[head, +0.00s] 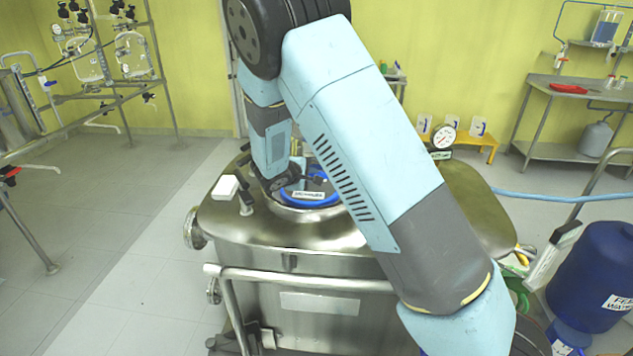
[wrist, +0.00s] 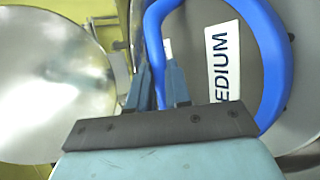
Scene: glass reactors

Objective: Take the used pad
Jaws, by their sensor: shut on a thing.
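A grey disc with a thick blue ring (wrist: 270,40) fills the right of the wrist view. It bears a white label (wrist: 222,55) reading "EDIUM", the rest cut off. In the head view the blue ring (head: 322,203) shows at the round opening of the steel vessel (head: 300,236), partly behind my arm. My gripper (wrist: 160,80) has its fingers closed about the left side of the blue ring. It also shows in the head view (head: 287,184), pointing down at the opening. No thing is marked as the used pad, and I cannot tell whether the ringed disc is it.
A white block (head: 225,187) sits on the vessel's left top, and a pressure gauge (head: 443,136) stands at its back right. A blue drum (head: 597,275) is at the right. A steel bench (head: 580,95) stands behind. The floor at left is largely clear.

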